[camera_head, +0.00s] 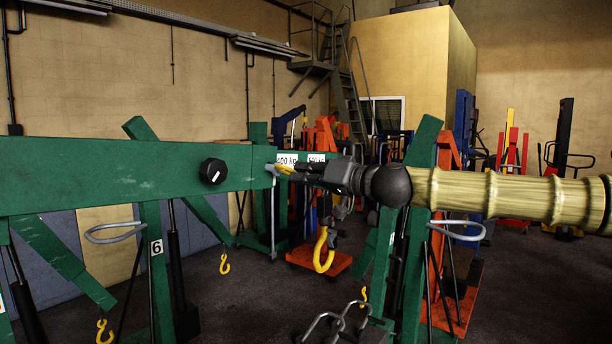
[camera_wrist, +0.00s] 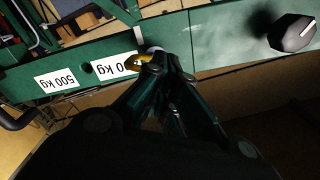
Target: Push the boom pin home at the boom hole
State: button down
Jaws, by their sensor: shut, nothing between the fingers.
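The green boom (camera_head: 130,166) crosses the left half of the head view, with a labelled inner section (camera_head: 325,156) at its right end. A boom pin with a yellow part (camera_head: 284,170) is at the boom's end, by the "400 kg" label; its yellow part also shows in the wrist view (camera_wrist: 138,63), partly over that label. My gripper (camera_head: 300,172) is shut and empty, its fingertips close against the pin; in the wrist view, the fingertips (camera_wrist: 166,66) are just beside it. Contact and the pin's depth cannot be told. The hole behind the pin is hidden.
A black knob (camera_head: 213,171) sticks out of the boom to the left. A yellow hook (camera_head: 323,252) hangs below my gripper. A green upright (camera_head: 419,150) stands behind my arm. Other cranes and red lifting gear (camera_head: 512,150) stand farther back.

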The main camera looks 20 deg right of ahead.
jog(key=shift+w+a+f+b, duration=0.15)
jog(key=shift+w+a+b, duration=0.15)
jog(key=shift+w+b, duration=0.15)
dwell(0.4)
jog(key=shift+w+a, duration=0.2)
jog(key=shift+w+a, duration=0.15)
jog(key=shift+a, duration=0.2)
jog(key=shift+d+f, duration=0.1)
dwell(0.4)
jog(key=v, duration=1)
jog(key=shift+d, duration=0.2)
dwell(0.6)
